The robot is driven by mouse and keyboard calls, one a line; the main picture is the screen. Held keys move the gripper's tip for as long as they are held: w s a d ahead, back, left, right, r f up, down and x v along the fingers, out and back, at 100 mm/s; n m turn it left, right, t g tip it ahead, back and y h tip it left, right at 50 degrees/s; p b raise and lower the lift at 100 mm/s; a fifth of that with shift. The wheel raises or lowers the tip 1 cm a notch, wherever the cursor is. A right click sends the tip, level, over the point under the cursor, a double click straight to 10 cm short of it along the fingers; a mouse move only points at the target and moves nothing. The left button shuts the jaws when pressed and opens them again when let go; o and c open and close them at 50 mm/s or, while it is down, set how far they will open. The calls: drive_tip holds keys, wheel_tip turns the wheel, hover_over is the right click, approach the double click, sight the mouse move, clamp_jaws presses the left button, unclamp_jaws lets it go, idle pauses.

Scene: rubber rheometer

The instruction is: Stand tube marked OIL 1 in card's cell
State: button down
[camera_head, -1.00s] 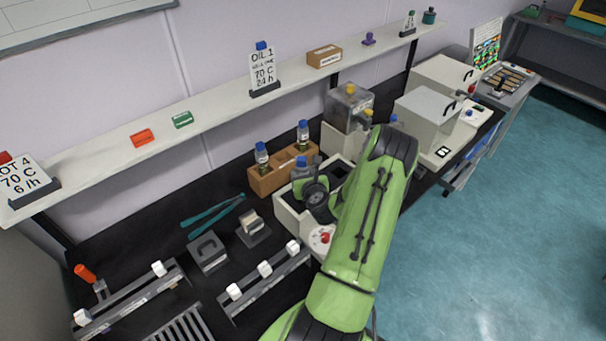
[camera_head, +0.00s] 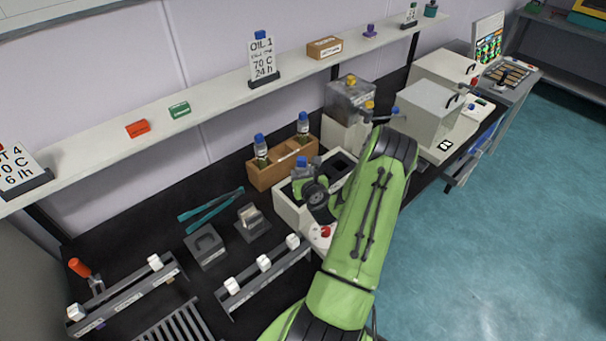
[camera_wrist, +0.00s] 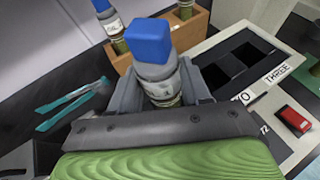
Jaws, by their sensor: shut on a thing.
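My gripper (camera_wrist: 160,95) is shut on a tube with a blue cap (camera_wrist: 152,40), seen close in the wrist view. The tube has a pale label whose writing I cannot read. In the head view its blue cap (camera_head: 301,161) shows above the white block bath (camera_head: 290,208), partly behind my arm. I cannot tell whether its lower end is in a cell. The card (camera_head: 263,58) on the shelf reads OIL 1, 70 C, 24 h. The bath has square dark cells (camera_wrist: 246,52), with THREE and part of another word printed beside them.
A wooden rack (camera_head: 268,175) behind the bath holds two blue-capped tubes (camera_head: 261,150) (camera_head: 303,126). Teal tongs (camera_head: 210,207) lie to the left. A red switch (camera_wrist: 294,119) is on the bath's front. A grey box with a yellow knob (camera_head: 350,98) stands behind.

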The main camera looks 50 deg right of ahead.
drive_tip(key=shift+f+b, duration=1.5)
drive_tip(key=shift+f, duration=0.45)
drive_tip(key=shift+c, duration=2.2)
unclamp_jaws()
drive_tip(key=shift+r, duration=0.1)
drive_tip(key=p+v, duration=0.9)
drive_tip(key=v, duration=0.6)
drive_tip(key=shift+s+a+r, duration=0.15)
drive_tip(key=shift+s+r, duration=0.1)
